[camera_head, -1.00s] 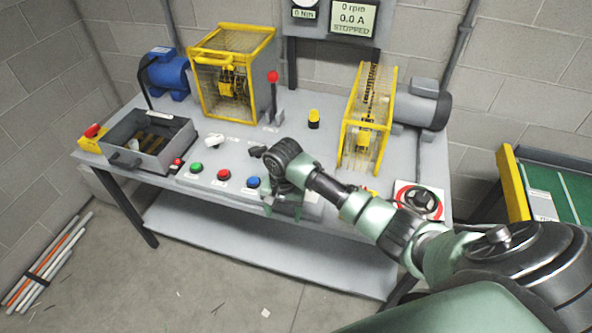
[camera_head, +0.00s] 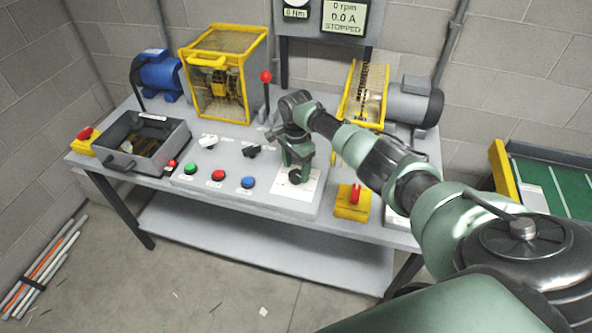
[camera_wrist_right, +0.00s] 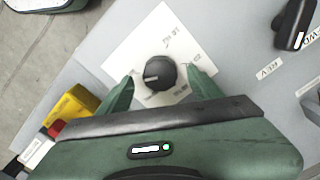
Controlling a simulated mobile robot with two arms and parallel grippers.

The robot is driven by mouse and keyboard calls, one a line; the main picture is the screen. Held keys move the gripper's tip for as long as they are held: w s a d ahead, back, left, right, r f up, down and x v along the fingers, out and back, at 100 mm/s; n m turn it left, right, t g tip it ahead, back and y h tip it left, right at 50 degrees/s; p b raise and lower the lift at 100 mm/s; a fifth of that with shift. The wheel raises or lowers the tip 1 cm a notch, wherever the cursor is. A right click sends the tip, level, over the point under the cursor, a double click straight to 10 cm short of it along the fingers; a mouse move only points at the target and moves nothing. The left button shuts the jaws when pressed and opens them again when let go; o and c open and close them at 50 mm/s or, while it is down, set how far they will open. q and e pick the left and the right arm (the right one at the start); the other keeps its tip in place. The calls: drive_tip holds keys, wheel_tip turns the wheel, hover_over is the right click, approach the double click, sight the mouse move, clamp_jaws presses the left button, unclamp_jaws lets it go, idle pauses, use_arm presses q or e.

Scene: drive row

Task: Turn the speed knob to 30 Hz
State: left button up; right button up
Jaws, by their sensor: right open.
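The speed knob (camera_head: 295,177) is a small black round knob on a white dial card (camera_head: 308,187) at the right of the sloped control panel. In the right wrist view the knob (camera_wrist_right: 160,73) has a pale pointer mark toward the left of the picture; the small card labels are hard to read. My right gripper (camera_head: 297,172) points down over the knob. In the wrist view its open fingers (camera_wrist_right: 160,76) stand on either side of the knob, with gaps visible. The display (camera_head: 345,17) reads 0 rpm, 0.0 A, STOPPED. My left gripper is not in view.
A red-topped lever (camera_head: 265,77) stands behind. A yellow box with a red switch (camera_head: 353,203) sits to the right, near my arm.

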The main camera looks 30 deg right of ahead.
drive_tip(key=shift+f, duration=0.8)
drive_tip(key=c, duration=1.4)
drive_tip(key=shift+n, duration=0.3)
